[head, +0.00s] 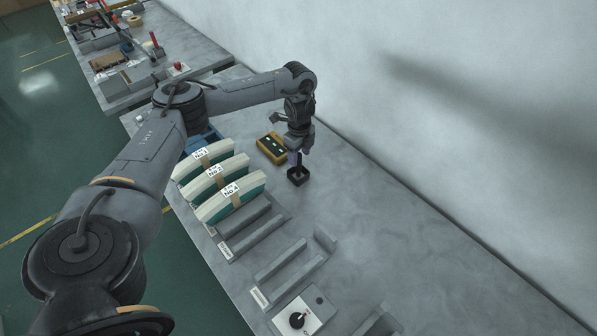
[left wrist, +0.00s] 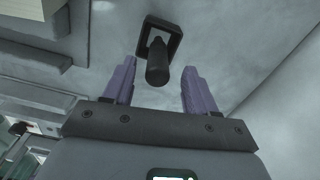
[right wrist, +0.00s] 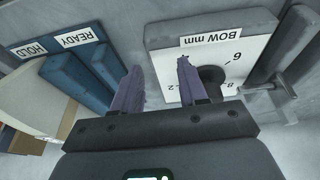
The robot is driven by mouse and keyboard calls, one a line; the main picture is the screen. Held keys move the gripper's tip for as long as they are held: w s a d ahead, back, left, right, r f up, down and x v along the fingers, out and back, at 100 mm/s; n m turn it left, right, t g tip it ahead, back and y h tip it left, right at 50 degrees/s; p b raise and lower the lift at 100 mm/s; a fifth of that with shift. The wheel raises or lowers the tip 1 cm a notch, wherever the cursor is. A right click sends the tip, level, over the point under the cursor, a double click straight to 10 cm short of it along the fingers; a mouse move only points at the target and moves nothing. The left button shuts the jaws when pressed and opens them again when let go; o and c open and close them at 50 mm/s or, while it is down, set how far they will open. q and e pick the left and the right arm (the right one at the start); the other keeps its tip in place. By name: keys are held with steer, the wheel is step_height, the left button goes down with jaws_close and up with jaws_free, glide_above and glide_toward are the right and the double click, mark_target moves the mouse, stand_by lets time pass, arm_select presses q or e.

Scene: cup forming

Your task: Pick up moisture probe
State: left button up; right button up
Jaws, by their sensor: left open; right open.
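The moisture probe (left wrist: 157,65) is a dark rounded cylinder standing in a black square holder (left wrist: 174,31) in the left wrist view. The holder also shows on the bench in the head view (head: 299,178). My left gripper (left wrist: 159,68) is open, its purple fingers on either side of the probe with a gap on both sides. In the head view my left gripper (head: 296,158) is just above the holder, and the probe itself is hard to make out. My right gripper (right wrist: 159,66) is open and empty. It shows only in the right wrist view.
A yellow meter (head: 271,148) lies close beside my left gripper. Numbered white-and-green pieces (head: 230,197) stand in racks nearer the bench's left edge. The right wrist view shows a BOW mm dial panel (right wrist: 173,62) and blue READY and HOLD racks (right wrist: 62,75). The bench towards the wall is clear.

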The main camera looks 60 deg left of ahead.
arm_select(q)
glide_above(298, 174)
steer(key=shift+w+a+f, duration=0.15)
steer(key=shift+f, duration=0.9)
steer(key=shift+w+a+f, duration=0.1)
steer(key=shift+a+f, duration=0.05)
steer(key=shift+f, duration=0.85)
jaws_close()
